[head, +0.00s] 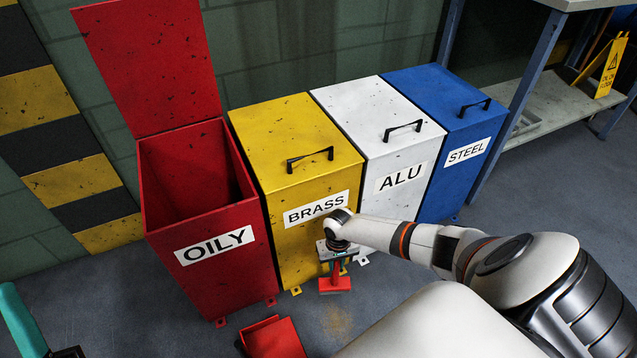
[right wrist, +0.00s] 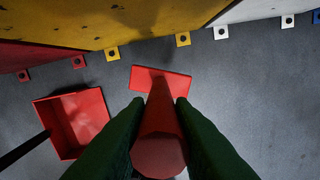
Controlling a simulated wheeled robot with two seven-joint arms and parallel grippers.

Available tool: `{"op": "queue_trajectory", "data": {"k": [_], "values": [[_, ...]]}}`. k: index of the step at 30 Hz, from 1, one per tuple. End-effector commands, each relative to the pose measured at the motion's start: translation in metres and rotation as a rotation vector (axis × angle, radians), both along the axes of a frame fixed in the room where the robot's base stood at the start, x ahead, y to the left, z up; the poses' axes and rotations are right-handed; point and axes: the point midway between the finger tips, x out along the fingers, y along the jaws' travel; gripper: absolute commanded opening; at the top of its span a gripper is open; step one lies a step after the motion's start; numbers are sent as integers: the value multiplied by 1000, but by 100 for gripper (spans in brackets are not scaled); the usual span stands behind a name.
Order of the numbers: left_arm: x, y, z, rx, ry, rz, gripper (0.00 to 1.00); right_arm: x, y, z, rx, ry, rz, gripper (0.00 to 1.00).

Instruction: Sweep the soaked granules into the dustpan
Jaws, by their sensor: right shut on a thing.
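The granules (head: 338,320) are a faint tan patch on the grey floor. My right gripper (head: 337,262) is shut on the upright handle of a red brush (head: 335,287), also seen in the right wrist view (right wrist: 143,78). The brush head is on the bin side of the patch; I cannot tell whether it touches the floor. A red dustpan (head: 275,338) lies left of the patch, with its tray and dark handle showing in the right wrist view (right wrist: 92,105). The granules are hidden there by gripper and handle. My left gripper is not in view.
The red OILY bin (head: 205,275) has its lid open. Closed yellow BRASS (head: 290,165), white ALU (head: 375,125) and blue STEEL (head: 440,100) bins stand beside it, with small feet jutting out. A teal bar (head: 20,320) shows at lower left. A yellow sign (head: 611,67) stands far right.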

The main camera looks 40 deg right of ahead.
Motion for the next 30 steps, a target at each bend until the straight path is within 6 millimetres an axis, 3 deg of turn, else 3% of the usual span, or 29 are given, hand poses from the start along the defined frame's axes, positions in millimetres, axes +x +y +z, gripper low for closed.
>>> {"op": "queue_trajectory", "data": {"k": [15, 30], "values": [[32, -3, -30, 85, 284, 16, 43, -1, -1, 12, 0, 0, 0, 0], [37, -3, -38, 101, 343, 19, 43, -1, -1, 13, 0, 0, 0, 0]]}}
